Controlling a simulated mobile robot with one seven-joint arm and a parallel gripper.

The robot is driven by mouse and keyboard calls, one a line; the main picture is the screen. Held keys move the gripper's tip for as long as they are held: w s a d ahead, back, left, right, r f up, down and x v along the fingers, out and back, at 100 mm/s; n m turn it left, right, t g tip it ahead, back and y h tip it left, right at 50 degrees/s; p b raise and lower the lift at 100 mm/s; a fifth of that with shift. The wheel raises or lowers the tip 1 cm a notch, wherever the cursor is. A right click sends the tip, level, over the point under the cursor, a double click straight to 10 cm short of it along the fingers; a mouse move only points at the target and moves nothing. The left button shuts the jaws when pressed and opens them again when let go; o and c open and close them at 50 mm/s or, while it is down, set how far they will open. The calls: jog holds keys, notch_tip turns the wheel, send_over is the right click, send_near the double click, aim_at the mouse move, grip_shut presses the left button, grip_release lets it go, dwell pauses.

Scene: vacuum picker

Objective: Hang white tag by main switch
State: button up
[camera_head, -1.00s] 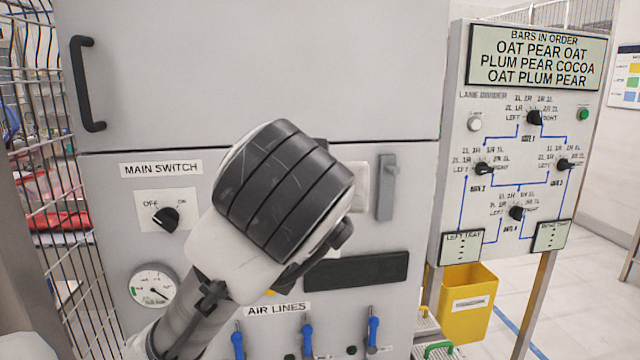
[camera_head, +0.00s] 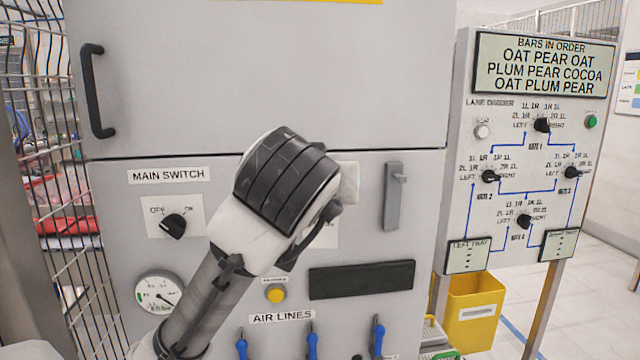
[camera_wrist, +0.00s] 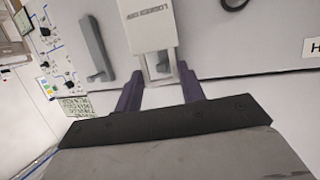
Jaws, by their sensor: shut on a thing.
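The white tag (camera_wrist: 150,28), with small printing on it, is between the two dark fingers of my gripper (camera_wrist: 160,78) in the wrist view. My gripper is shut on it. In the head view my wrist hides the fingers, and a white edge shows just to its right; I cannot tell if that is the tag. The main switch (camera_head: 173,226) is a black knob on a white OFF/ON plate on the grey cabinet, under the MAIN SWITCH label (camera_head: 168,175). My gripper is to the right of the switch and apart from it.
A grey latch (camera_head: 393,197) stands out from the cabinet right of my wrist. A gauge (camera_head: 158,294), a yellow button (camera_head: 275,293) and blue air-line valves (camera_head: 312,340) are lower. The lane divider panel (camera_head: 455,150) and a yellow bin (camera_head: 470,312) stand right.

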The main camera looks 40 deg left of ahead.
jog(key=shift+w+a+f, duration=0.15)
jog(key=shift+w+a, duration=0.35)
jog(key=shift+a, duration=0.05)
jog(key=shift+w+a+f, duration=0.15)
jog(key=shift+w+a, duration=0.3)
jog(key=shift+a, duration=0.1)
jog(key=o, duration=1)
jog(key=shift+o, duration=0.2)
jog(key=b+v, duration=0.3)
jog(key=v, duration=1)
jog(key=shift+s+d+r+b, duration=0.2)
jog(key=shift+s+b, duration=0.1)
